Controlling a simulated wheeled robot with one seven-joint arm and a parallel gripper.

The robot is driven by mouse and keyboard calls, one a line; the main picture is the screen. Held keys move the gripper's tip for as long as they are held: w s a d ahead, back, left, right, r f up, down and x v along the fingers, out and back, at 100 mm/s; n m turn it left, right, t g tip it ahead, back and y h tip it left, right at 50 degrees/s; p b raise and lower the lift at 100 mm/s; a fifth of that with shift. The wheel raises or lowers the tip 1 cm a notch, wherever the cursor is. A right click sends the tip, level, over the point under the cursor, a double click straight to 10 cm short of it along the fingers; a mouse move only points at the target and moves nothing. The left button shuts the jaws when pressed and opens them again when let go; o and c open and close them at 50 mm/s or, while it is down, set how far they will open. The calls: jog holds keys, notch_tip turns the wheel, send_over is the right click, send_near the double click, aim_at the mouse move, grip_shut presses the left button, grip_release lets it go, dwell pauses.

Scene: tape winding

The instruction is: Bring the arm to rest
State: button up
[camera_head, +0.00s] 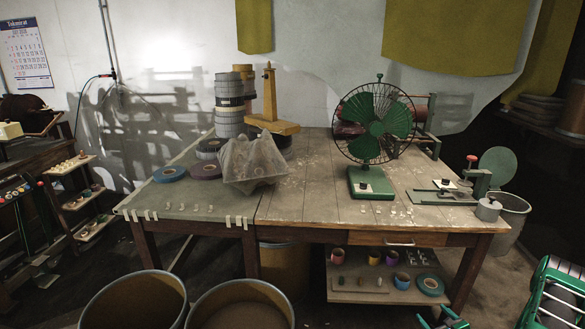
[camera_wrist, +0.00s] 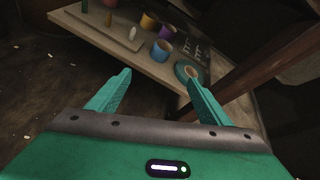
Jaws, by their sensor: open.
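My gripper (camera_wrist: 159,76) shows in the wrist view with its two teal fingers spread apart and nothing between them. It is low, in front of the wooden shelf (camera_wrist: 140,62) under the table, apart from the things on it. A teal tape roll (camera_wrist: 187,70) and a blue cup (camera_wrist: 161,50) lie beyond the fingers. In the head view, green parts of my arm (camera_head: 555,295) show at the lower right edge. The gripper itself is mostly cut off by the bottom of that view.
The worktable (camera_head: 300,208) carries a green fan (camera_head: 376,128), stacked tape rolls (camera_head: 229,112) and a crumpled plastic bag (camera_head: 252,160). Two round bins (camera_head: 135,300) stand at the front left. The lower shelf (camera_head: 375,297) holds small cups and a tape roll. Some floor is free at the right.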

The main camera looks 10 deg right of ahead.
jog(key=w+a+r+n+g+y, duration=0.2)
jog(key=a+r+n, duration=0.2)
jog(key=r+n, duration=0.45)
jog(key=w+a+r+n+g+y, duration=0.25)
jog(key=a+r+n, duration=0.3)
jog(key=r, duration=0.65)
jog(key=s+a+r+n+g+h, duration=0.1)
jog(key=s+a+r+n+g, duration=0.2)
jog(key=s+r, duration=0.4)
jog(key=s+a+r+n+g, duration=0.25)
jog(key=s+r+n, duration=0.2)
jog(key=r, duration=0.55)
jog(key=s+a+r+n+g, duration=0.1)
jog(key=s+a+r+n, duration=0.1)
jog(key=s, duration=0.7)
jog(key=s+a+r+n+g+h, duration=0.1)
jog(key=s+a+r, duration=0.3)
jog(key=s+r, duration=0.3)
jog(key=s+a+r+n+g, duration=0.1)
jog(key=s+a+r+n, duration=0.1)
jog(key=s, duration=0.9)
notch_tip(320, 180, up, 2)
jog(key=shift+s+a+r+n, duration=0.25)
jog(key=shift+s+a+n, duration=0.1)
jog(key=shift+a, duration=0.4)
jog(key=shift+w+f+h, duration=0.25)
jog(key=shift+w, duration=0.4)
